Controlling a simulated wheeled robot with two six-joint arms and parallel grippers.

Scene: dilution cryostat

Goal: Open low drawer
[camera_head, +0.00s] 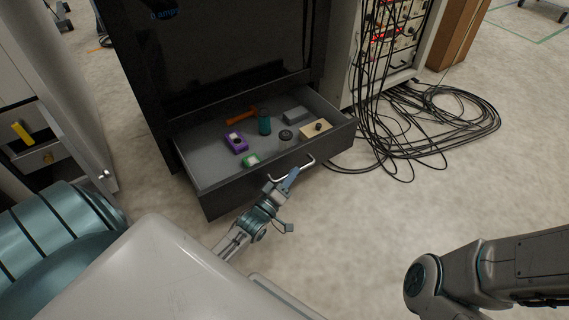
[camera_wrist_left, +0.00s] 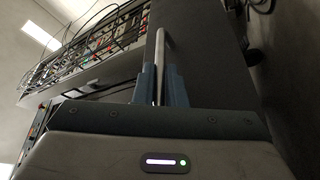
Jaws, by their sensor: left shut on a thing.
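The low drawer (camera_head: 220,201) of the black cabinet (camera_head: 205,60) is pulled out, and its inside shows. Its silver bar handle (camera_head: 306,164) runs along the front face. My left gripper (camera_head: 290,178) is shut on the handle, in front of the drawer. In the left wrist view the two blue fingers (camera_wrist_left: 160,88) stand on both sides of the handle bar (camera_wrist_left: 159,50). My right arm shows at the lower right of the head view, but its gripper is out of frame.
Inside the drawer lie a purple device (camera_head: 236,143), a teal cylinder (camera_head: 264,122), a green item (camera_head: 250,160), an orange tool (camera_head: 240,116) and a grey box (camera_head: 297,115). Black cables (camera_head: 440,120) lie coiled on the floor at the right. The floor before the drawer is clear.

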